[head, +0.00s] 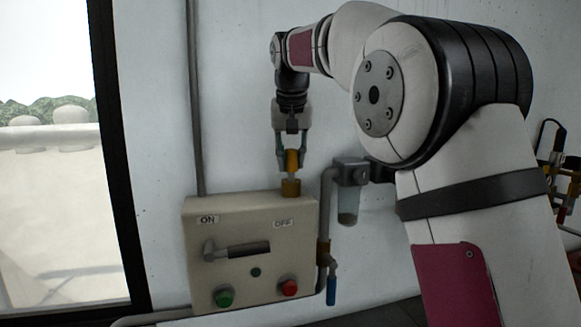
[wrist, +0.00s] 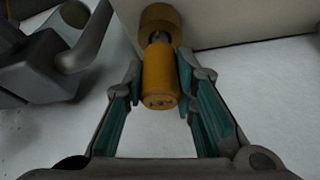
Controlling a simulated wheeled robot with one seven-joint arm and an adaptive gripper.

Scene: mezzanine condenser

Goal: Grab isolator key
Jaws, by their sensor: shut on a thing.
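The isolator key is an orange-yellow cylinder (head: 292,161) standing upright above a brass collar (head: 291,187) on top of the beige switch box (head: 254,290). In the wrist view the key (wrist: 159,80) shows marks on its end face. A short dark shank joins it to the collar (wrist: 160,20). My gripper (head: 292,160) points down over the box, with its teal-padded fingers on either side of the key. In the wrist view my gripper (wrist: 160,97) is shut on the key. The key is still at the collar; how deep its shank sits is hidden.
The box front has ON and OFF labels, a dark lever handle (head: 248,250), a green button (head: 224,297) and a red button (head: 288,287). A pipe with a filter bowl (head: 348,207) and a blue-handled valve (head: 331,290) stands close at the right.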

